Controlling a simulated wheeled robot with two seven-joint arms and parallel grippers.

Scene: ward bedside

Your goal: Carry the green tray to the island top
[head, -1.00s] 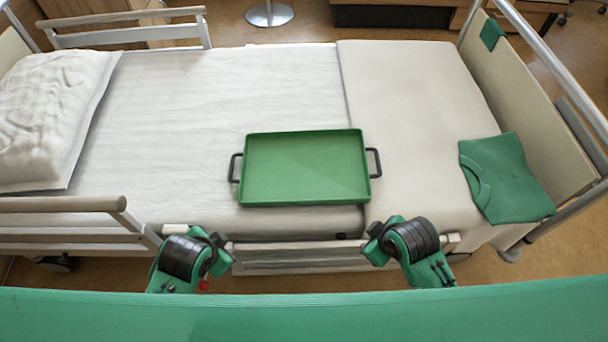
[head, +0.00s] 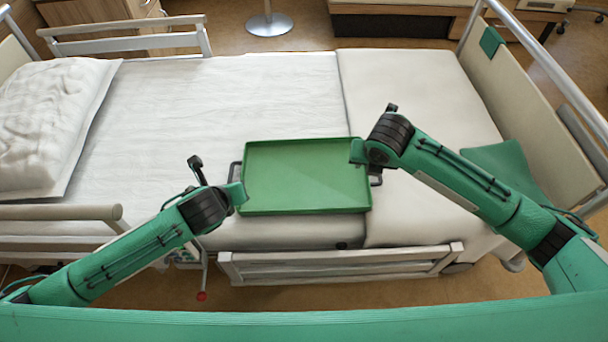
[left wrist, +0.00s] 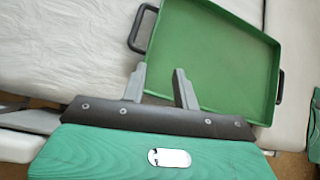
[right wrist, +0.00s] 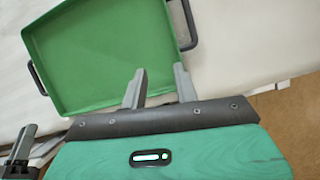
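The green tray (head: 305,180) lies flat and empty on the bed, with a dark handle at each short end. My left gripper (left wrist: 160,72) is open and empty. In the left wrist view the near left handle (left wrist: 141,27) is beyond its fingertips, apart from them. My right gripper (right wrist: 159,70) is also open and empty, with the right handle (right wrist: 190,25) beyond its fingertips. I cannot see the island top.
The bed (head: 220,100) has a pillow (head: 50,120) at the left and a side rail (head: 340,262) along its near edge. A folded green garment (head: 510,165) lies at the right, partly behind my right arm. The sheet beyond the tray is clear.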

